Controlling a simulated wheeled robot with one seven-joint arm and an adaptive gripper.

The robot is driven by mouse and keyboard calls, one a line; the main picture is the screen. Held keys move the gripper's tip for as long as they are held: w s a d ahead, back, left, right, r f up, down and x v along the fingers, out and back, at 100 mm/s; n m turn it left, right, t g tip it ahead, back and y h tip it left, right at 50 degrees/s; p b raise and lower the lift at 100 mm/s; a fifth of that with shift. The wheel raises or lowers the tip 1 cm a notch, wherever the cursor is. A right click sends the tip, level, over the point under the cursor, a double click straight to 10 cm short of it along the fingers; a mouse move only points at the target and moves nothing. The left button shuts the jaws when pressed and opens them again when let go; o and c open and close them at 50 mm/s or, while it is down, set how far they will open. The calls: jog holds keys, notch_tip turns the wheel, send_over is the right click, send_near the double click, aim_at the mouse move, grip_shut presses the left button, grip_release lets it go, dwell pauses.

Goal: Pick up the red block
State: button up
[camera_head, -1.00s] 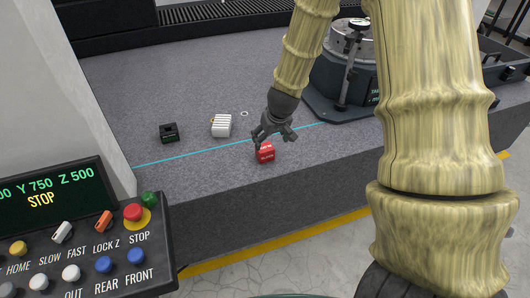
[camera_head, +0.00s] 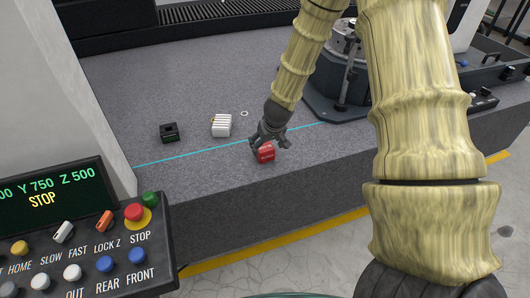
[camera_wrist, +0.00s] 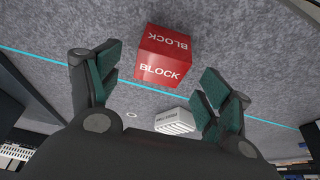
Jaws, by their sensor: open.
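The red block (camera_head: 265,154), lettered "BLOCK", sits on the grey granite bed near its front edge, just on the front side of the cyan line. My gripper (camera_head: 270,143) is just above and behind it in the head view and partly covers its top. In the wrist view the red block (camera_wrist: 163,55) lies ahead of and between the two spread fingers, whose green pads (camera_wrist: 160,82) stand apart on either side. My gripper is open and empty. The wrist view does not show clearly how high the fingertips are above the bed.
A white slotted block (camera_head: 221,125) and a small black block (camera_head: 169,132) stand on the bed to the left. A round fixture with a post (camera_head: 347,70) stands behind on the right. A control panel (camera_head: 80,235) fills the lower left. The bed between is clear.

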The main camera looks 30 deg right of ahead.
aim_at(265, 147)
jog(key=shift+x, duration=1.7)
jog(key=shift+c, duration=0.4)
jog(key=c, duration=1.4)
